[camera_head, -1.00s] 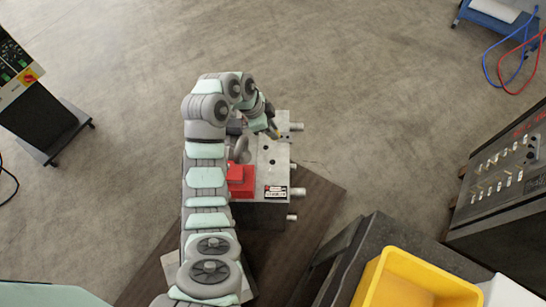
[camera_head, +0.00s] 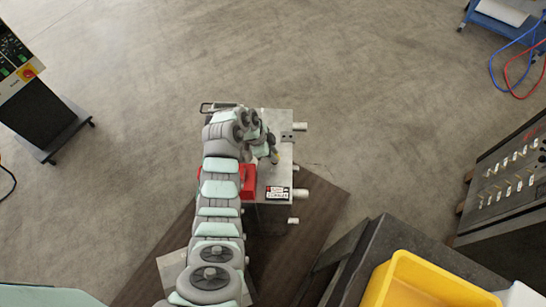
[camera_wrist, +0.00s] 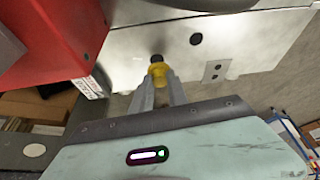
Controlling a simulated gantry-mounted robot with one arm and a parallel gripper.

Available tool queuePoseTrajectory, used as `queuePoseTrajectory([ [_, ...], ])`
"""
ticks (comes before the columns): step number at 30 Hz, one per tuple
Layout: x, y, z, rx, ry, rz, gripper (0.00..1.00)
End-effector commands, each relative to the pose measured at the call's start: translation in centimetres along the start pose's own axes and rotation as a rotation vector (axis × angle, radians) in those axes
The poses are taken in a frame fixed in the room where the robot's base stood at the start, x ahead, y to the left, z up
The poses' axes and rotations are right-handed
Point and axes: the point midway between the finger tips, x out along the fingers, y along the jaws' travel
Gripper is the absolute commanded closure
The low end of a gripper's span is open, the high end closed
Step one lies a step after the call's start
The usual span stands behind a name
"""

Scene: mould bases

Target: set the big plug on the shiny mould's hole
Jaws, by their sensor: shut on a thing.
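The shiny mould (camera_head: 281,123) is a grey metal block in the middle of the head view, with pins on its right side. Its bare face fills the upper part of the wrist view (camera_wrist: 250,30), with a dark round hole (camera_wrist: 196,39) in it. My gripper (camera_wrist: 158,78) is shut on a plug (camera_wrist: 158,68) with a yellow body and a black end. The black end points at the mould face, left of the hole. I cannot tell whether it touches the face. In the head view, my gripper (camera_head: 275,157) is over the mould and the plug is too small to judge.
A red block (camera_head: 249,180) is on the mould, partly behind my arm; it also shows close at upper left in the wrist view (camera_wrist: 50,40). A yellow bin (camera_head: 425,285) is at lower right. A dark control cabinet (camera_head: 510,200) stands at right. Open floor lies beyond the mould.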

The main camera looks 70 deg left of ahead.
Motion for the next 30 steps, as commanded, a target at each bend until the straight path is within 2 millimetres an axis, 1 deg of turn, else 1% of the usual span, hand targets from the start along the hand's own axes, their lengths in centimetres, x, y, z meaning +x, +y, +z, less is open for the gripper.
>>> queuePoseTrajectory([
  [1,0.9,0.1,0.3,-0.003,0.001,0.003,1.00],
  [4,2.1,0.1,0.9,-0.003,0.000,0.003,1.00],
  [12,2.3,0.0,1.0,-0.001,-0.001,0.001,1.00],
  [16,2.7,0.0,1.1,-0.001,-0.001,0.001,1.00],
  [17,2.7,0.1,1.1,-0.001,0.000,0.001,0.80],
  [18,2.6,0.1,1.1,-0.001,0.000,0.001,0.77],
  [24,2.6,0.1,1.1,-0.001,0.000,0.001,0.60],
  [25,2.6,0.1,1.1,-0.001,0.000,0.001,0.59],
  [30,2.5,0.1,1.1,-0.001,0.000,0.001,0.59],
])
